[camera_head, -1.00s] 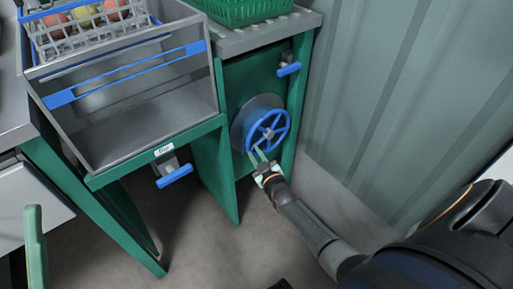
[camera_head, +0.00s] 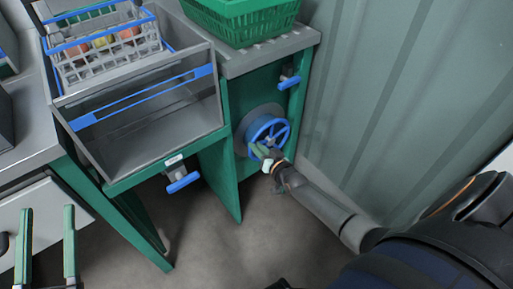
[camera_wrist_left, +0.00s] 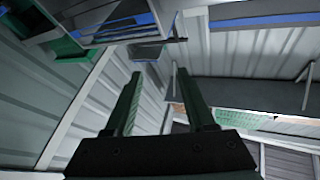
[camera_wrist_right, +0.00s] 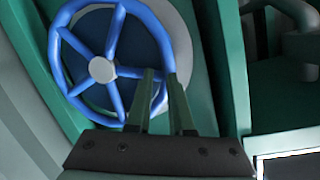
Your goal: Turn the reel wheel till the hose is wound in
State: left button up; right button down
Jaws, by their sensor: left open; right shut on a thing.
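The blue spoked reel wheel (camera_head: 268,133) is on the green panel under the right end of the bench. It fills the upper left of the right wrist view (camera_wrist_right: 103,69), with a grey hub and a round drum behind it. My right gripper (camera_head: 262,152) is at the wheel's lower rim. In the right wrist view its two green fingers (camera_wrist_right: 163,75) are shut on the rim at the wheel's right side. My left gripper (camera_head: 47,208) is open and empty at the lower left, far from the wheel. I cannot make out a hose.
A blue-handled valve (camera_head: 289,82) is above the wheel and another blue handle (camera_head: 183,181) is under the grey bin (camera_head: 150,140). A green crate (camera_head: 240,22) and a wire basket (camera_head: 108,58) stand above. A corrugated wall (camera_head: 400,110) closes the right side.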

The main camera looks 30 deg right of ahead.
pick_arm(q)
jog(key=shift+w+f, duration=0.2)
jog(key=shift+f, duration=0.3)
pick_arm(e)
jog(key=shift+d+r+m, duration=0.1)
jog(key=shift+r+m, duration=0.05)
jog(key=shift+m, duration=0.15)
jog(key=c, duration=0.8)
grip_release()
pick_arm(q)
jog(key=s+f+n+g+y+p, duration=0.2)
jog(key=f+g, duration=0.4)
jog(key=f, duration=0.7)
jog(key=s+f+n+g+y+p, duration=0.2)
jog(key=s+f+g, duration=0.3)
jog(key=f, duration=0.8)
jog(key=shift+a+n+g+y+p, duration=0.3)
jog(key=shift+n+g+y+p, duration=0.1)
jog(key=shift+g+p, duration=0.1)
pick_arm(e)
jog(key=v, duration=1.2)
jog(key=shift+s, duration=0.3)
jog(key=shift+d+r, duration=0.1)
jog(key=shift+d, duration=0.05)
